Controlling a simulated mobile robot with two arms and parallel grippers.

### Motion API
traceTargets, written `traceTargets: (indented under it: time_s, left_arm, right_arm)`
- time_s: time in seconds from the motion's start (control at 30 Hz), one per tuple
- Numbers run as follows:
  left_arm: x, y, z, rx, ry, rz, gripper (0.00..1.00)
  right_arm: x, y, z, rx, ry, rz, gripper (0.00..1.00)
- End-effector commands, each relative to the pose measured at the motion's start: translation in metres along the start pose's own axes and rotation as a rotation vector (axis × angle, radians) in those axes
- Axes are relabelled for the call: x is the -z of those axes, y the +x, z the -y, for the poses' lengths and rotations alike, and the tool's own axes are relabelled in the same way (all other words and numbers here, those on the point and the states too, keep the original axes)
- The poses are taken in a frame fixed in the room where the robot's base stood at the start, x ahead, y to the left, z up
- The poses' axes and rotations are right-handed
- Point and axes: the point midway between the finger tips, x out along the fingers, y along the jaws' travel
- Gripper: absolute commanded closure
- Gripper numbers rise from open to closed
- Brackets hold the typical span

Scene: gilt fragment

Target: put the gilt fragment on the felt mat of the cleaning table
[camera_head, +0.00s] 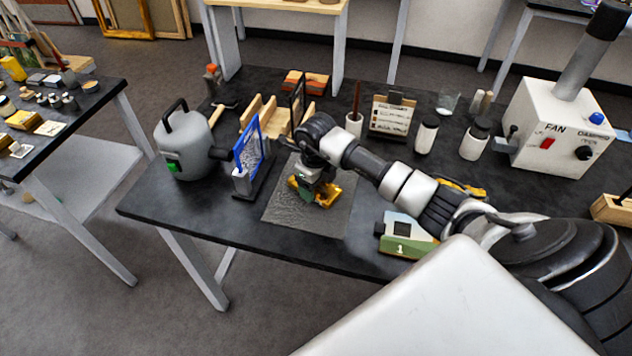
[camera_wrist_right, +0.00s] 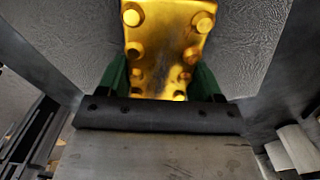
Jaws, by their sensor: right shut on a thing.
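The gilt fragment (camera_head: 325,195) is a gold, studded piece over the grey felt mat (camera_head: 283,212) of the dark cleaning table (camera_head: 215,218). My right gripper (camera_head: 315,194) is shut on it, reaching down from above; the gripper partly hides it. In the right wrist view the gilt fragment (camera_wrist_right: 168,35) sits between the green fingers of my right gripper (camera_wrist_right: 162,82), with the textured felt mat (camera_wrist_right: 70,35) behind it. I cannot tell whether the fragment touches the mat. My left gripper is not in view.
A grey canister (camera_head: 185,148) and a blue-framed panel (camera_head: 250,152) stand left of the mat. A green-and-white device marked 1 (camera_head: 405,236) is to its right. Jars (camera_head: 474,138), a card stand (camera_head: 390,115) and a white fan box (camera_head: 562,125) stand behind.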

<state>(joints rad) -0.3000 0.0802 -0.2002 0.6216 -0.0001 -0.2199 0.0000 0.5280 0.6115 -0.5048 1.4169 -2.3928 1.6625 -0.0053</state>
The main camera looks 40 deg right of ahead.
Motion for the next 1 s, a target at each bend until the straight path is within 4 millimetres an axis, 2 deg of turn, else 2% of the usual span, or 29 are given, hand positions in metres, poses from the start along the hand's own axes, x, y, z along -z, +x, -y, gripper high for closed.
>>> traceTargets:
  time_s: [0.2, 0.23, 0.4, 0.77, 0.87, 1.0]
  left_arm:
    - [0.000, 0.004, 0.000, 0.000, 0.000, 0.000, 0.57]
    - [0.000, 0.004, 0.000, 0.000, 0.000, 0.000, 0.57]
    - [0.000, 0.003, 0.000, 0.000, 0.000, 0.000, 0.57]
    - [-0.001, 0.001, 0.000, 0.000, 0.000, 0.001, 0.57]
    - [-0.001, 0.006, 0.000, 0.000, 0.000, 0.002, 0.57]
    - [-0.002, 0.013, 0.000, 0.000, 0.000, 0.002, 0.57]
  right_arm:
    - [0.000, 0.003, 0.001, 0.001, 0.000, 0.001, 0.62]
    - [0.000, 0.004, 0.000, 0.001, 0.001, 0.000, 0.33]
    - [0.000, 0.002, 0.000, 0.000, 0.001, 0.000, 0.09]
    - [0.000, -0.004, 0.000, 0.001, 0.000, 0.001, 0.09]
    - [-0.001, -0.017, 0.001, 0.003, -0.001, 0.004, 0.09]
    - [-0.001, -0.047, 0.001, 0.004, -0.002, 0.005, 0.09]
